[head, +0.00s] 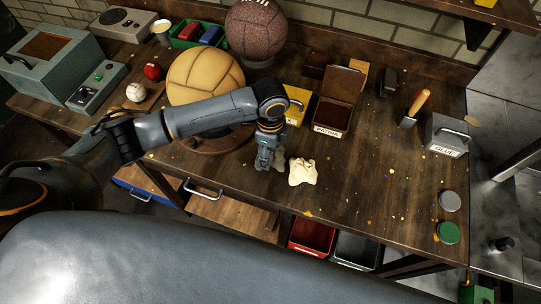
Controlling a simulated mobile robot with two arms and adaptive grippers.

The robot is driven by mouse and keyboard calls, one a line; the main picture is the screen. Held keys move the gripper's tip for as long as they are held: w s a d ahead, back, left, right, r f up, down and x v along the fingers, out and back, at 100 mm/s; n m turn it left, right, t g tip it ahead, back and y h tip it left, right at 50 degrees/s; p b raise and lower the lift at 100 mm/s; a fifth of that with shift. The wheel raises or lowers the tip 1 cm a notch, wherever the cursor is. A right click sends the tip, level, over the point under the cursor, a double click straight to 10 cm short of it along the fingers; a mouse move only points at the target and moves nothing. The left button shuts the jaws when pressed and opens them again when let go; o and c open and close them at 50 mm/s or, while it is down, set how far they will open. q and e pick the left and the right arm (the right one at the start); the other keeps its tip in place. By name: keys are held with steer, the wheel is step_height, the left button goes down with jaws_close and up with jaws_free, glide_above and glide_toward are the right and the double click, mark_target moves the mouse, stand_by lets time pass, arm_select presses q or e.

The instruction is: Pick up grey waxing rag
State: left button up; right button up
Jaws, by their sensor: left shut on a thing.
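My left arm comes in from the left across the workbench. My left gripper (264,163) points down near the bench's front edge and is shut on a grey rag (277,160), which is small and partly hidden by the gripper. I cannot tell whether the rag still touches the bench top. A cream crumpled cloth (303,172) lies just right of it. My right gripper is not in view.
A tan ball (205,77) and a brown ball (256,32) stand behind my arm. An open brown box (337,105), a yellow box (297,105) and a grey glue box (447,135) stand to the right. The bench's right front is mostly clear.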

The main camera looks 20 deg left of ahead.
arm_select(q)
steer(key=s+d+r+b, duration=0.2)
steer(key=s+r, duration=0.8)
steer(key=s, duration=0.4)
steer(key=shift+d, duration=0.3)
steer(key=shift+w, duration=0.1)
